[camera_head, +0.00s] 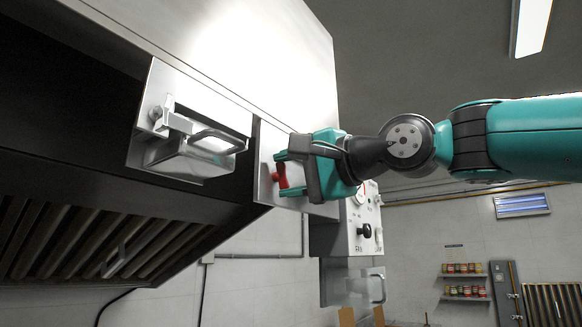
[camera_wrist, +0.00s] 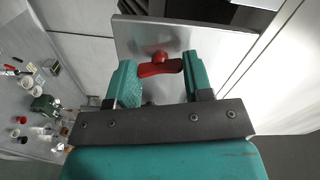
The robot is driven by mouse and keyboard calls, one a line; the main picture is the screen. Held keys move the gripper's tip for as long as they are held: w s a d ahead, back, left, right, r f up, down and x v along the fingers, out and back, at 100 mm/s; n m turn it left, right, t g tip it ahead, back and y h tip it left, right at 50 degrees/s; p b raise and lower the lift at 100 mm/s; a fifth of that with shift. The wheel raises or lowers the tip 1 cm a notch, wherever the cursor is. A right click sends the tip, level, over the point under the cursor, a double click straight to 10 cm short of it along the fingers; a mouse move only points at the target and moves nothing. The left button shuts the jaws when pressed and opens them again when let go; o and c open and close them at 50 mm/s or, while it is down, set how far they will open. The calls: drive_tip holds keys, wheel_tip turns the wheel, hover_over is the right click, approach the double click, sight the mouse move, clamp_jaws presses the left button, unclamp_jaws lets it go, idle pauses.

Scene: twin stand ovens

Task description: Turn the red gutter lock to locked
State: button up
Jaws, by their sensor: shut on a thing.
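The red gutter lock (camera_head: 281,176) is a small red handle on a metal plate (camera_head: 266,150) at the right end of the hood. In the wrist view the red lock (camera_wrist: 160,68) lies crosswise between my two fingers, its round hub toward the plate. My gripper (camera_head: 283,172) is teal and reaches in from the right, shut on the red handle. In the wrist view my gripper (camera_wrist: 158,80) has one finger at each end of the handle. The lock's markings cannot be seen.
The hood's slatted filters (camera_head: 80,238) lie below left. A control box (camera_head: 362,225) with knobs stands just below right of my gripper. Shelves with jars (camera_head: 464,280) are on the far wall.

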drive_tip(key=shift+m+p, duration=0.45)
drive_tip(key=shift+m, duration=1.05)
drive_tip(key=o, duration=0.9)
drive_tip(key=shift+d, duration=0.1)
drive_tip(key=shift+b+v, duration=2.6)
drive_tip(key=shift+v, duration=6.05)
